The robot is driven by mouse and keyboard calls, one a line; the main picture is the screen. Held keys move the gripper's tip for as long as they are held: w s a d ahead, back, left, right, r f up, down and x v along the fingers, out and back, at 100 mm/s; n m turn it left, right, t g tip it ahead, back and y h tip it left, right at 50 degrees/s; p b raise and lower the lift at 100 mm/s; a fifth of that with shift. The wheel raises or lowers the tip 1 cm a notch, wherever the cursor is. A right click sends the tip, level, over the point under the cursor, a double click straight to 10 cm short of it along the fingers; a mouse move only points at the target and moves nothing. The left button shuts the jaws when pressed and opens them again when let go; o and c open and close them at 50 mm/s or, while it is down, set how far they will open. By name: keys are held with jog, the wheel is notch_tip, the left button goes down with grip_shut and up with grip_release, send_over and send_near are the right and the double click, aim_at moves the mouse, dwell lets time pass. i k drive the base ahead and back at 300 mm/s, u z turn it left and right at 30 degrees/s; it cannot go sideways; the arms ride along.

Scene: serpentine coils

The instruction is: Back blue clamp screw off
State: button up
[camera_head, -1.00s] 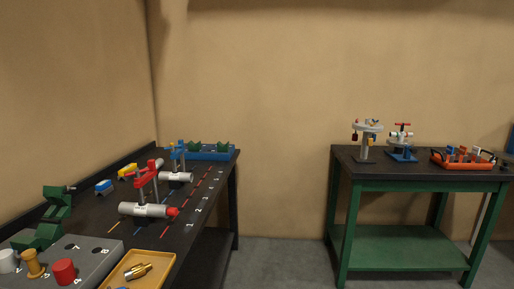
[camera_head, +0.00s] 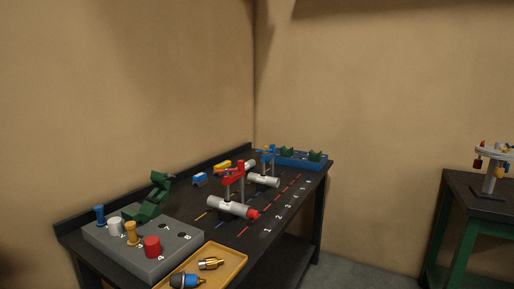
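A blue clamp (camera_head: 268,157) stands toward the far end of the black workbench (camera_head: 246,241), on a grey pipe (camera_head: 263,181). A small orange-yellow part shows near its top; the screw itself is too small to make out. A red clamp (camera_head: 234,169) stands nearer, on another grey pipe (camera_head: 229,208) with a red end. My gripper is not in view.
A grey block (camera_head: 178,251) with pegs and numbered holes is at the near end, beside a yellow tray (camera_head: 228,268) holding metal parts. A green jointed object (camera_head: 158,186) stands behind. A blue tray (camera_head: 305,163) is at the far end. A second table (camera_head: 457,184) is at right.

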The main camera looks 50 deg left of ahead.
aim_at(262, 151)
jog(key=u, duration=0.4)
jog(key=i, duration=1.95)
jog(key=u, duration=1.2)
jog(key=i, duration=1)
jog(key=u, duration=1.6)
jog(key=i, duration=0.5)
jog(key=u, duration=0.5)
